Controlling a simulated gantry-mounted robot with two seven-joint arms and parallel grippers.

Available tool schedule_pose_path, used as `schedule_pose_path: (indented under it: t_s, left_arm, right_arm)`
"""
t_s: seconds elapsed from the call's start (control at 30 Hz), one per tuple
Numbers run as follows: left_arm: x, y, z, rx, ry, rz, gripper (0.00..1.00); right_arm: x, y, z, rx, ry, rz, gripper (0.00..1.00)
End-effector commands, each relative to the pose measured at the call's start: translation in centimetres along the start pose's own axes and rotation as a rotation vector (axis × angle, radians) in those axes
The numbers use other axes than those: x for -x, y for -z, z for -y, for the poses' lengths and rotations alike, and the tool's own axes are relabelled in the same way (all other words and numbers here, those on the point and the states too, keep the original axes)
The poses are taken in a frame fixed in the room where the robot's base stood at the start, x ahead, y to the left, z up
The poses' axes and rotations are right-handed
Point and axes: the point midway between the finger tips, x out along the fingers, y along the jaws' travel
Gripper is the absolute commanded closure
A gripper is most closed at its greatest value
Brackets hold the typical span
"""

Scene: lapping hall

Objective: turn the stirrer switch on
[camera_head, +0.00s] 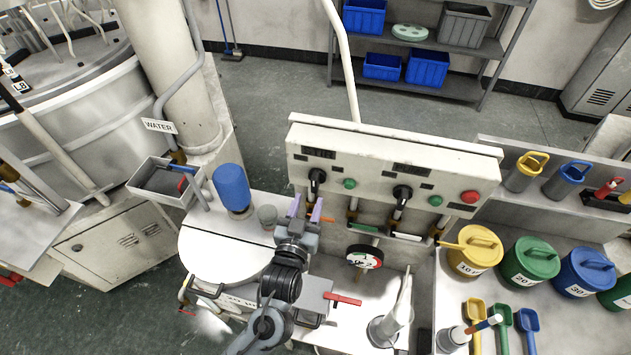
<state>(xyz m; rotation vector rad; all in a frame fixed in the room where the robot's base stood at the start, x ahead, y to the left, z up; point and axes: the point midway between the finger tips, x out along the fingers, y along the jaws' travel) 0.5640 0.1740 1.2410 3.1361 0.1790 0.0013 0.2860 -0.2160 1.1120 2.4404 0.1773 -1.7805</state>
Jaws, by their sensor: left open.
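A pale control panel (350,145) carries two black rotary switches. The left switch (316,178) and the right switch (402,194) both have handles pointing roughly downward. The small labels are too small to read, so I cannot tell which one is the stirrer switch. Each switch has a green button to its right, and a red button (470,197) sits at the panel's right end. My left gripper (306,207) is open and empty, its purple fingers pointing up just below the left switch. It appears apart from the switch. My right gripper is not in view.
A gauge (364,257) and valve handles sit below the panel. Lidded yellow (474,250), green (529,262) and blue (584,272) pots stand at right. A red-handled lever (343,299) is near my arm.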

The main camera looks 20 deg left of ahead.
Motion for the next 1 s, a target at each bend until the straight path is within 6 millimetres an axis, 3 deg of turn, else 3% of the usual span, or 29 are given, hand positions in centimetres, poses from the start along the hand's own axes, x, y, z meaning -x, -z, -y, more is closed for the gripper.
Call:
schedule_pose_path:
  t_s: [0.2,0.43,0.9,1.0]
  left_arm:
    - [-3.7,0.2,0.0,-0.002,0.000,-0.001,0.55]
    - [-6.4,0.1,0.0,-0.001,0.000,0.001,0.55]
    - [-7.4,0.0,0.0,0.001,0.000,0.001,0.55]
    - [-7.4,0.0,0.0,0.001,0.000,0.001,0.69]
  right_arm:
    - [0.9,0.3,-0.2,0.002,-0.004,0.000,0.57]
    - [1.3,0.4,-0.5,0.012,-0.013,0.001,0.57]
    - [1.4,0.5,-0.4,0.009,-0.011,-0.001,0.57]
    - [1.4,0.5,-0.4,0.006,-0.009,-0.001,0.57]
